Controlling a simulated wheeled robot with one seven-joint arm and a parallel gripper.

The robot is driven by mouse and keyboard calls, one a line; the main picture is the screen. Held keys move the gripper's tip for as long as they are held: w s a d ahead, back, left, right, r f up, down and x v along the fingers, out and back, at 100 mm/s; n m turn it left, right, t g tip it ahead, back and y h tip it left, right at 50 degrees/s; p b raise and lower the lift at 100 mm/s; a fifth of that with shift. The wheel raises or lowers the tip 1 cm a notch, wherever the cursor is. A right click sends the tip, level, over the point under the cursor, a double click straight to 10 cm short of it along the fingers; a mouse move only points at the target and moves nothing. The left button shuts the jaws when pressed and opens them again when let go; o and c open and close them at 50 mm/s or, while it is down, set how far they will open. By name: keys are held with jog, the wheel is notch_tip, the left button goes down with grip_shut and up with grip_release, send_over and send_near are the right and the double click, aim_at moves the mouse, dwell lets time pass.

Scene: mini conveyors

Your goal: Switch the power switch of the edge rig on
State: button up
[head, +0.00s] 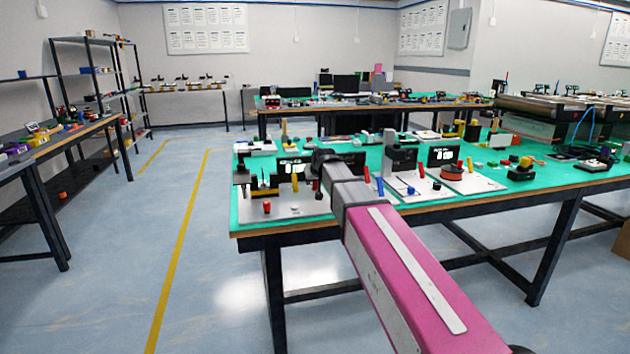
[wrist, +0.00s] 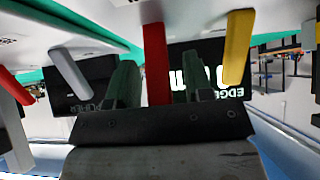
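My gripper (wrist: 158,85) is open, with its two dark fingers apart around a red lever (wrist: 155,55). I see gaps beside the lever, so it does not look clamped. The wrist picture is upside down, with the worktop at the top. A black display panel (wrist: 236,112) with white lettering beginning "EDGE" stands behind the right finger. A yellow lever (wrist: 237,47) stands to the right of the red one. In the head view, a black display (head: 293,168) stands left of my arm; the gripper's fingers are hidden. I cannot tell the power switch's position.
The green-topped table (head: 470,203) carries several devices. Another dark panel (wrist: 80,85), a grey lever (wrist: 70,72) and a second red lever (wrist: 14,87) are at left in the wrist view. A white board with red and blue pieces (head: 405,186) lies right of my arm. The left floor is clear.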

jog(key=v, duration=1)
jog(key=shift+s+r, duration=0.25)
jog(key=shift+d, duration=0.1)
jog(key=w+f+g, duration=0.1)
jog(key=w+f, duration=0.1)
jog(key=w+a+f+g, duration=0.1)
jog(key=w+f+g, duration=0.1)
jog(key=f, duration=0.1)
jog(key=w+a+f+g+h, duration=0.1)
jog(key=w+f, duration=0.2)
jog(key=shift+w+f, duration=0.1)
jog(key=shift+f, duration=0.1)
dwell(0.6)
jog(key=shift+c, duration=0.3)
grip_shut()
